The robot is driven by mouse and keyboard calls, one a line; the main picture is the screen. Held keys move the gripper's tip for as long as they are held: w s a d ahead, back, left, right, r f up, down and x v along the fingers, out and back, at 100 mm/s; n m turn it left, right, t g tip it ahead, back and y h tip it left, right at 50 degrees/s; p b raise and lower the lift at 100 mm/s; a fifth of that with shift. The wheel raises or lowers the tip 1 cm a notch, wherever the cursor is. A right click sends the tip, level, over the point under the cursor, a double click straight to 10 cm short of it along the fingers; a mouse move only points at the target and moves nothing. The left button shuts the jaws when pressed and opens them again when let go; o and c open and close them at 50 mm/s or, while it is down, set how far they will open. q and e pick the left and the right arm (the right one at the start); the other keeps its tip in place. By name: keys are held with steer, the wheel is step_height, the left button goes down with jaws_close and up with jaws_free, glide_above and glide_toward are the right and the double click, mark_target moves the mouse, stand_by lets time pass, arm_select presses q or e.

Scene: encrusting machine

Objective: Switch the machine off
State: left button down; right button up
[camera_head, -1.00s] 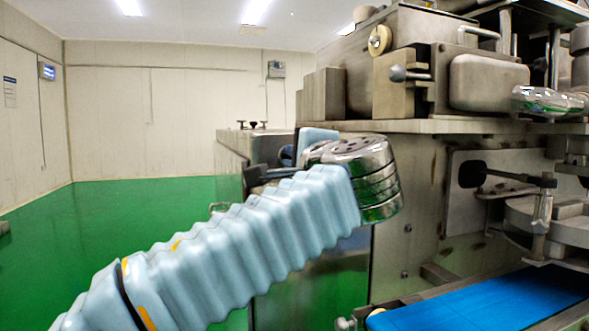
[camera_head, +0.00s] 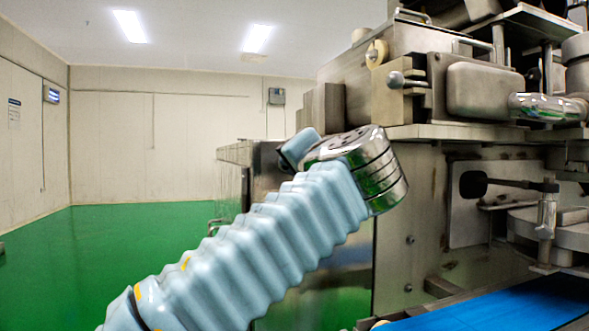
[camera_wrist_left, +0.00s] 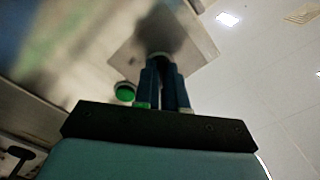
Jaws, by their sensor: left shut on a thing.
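The machine (camera_head: 410,230) is a large metal body filling the right half of the head view. In the left wrist view a grey metal plate (camera_wrist_left: 205,45) carries a round green button (camera_wrist_left: 125,92), and a dark, blurred knob-like part (camera_wrist_left: 158,38) sits at the fingertips. My left gripper (camera_wrist_left: 163,66) has its two blue fingers close together, shut on this dark part. The button is just left of the fingers, apart from them. In the head view my left arm hides the gripper and what it holds. My right gripper is in neither view.
A blue conveyor belt (camera_head: 500,306) runs along the machine's lower right. A metal lever with a black knob (camera_head: 474,184) stands above it. A steel cabinet side (camera_head: 270,165) is behind my left arm. The green floor (camera_head: 130,240) on the left is clear.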

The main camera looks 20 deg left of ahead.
arm_select(q)
steer(key=shift+f+n, duration=0.1)
steer(key=shift+n, duration=0.2)
steer(key=c, duration=1.2)
jaws_free()
steer(key=v, duration=1.4)
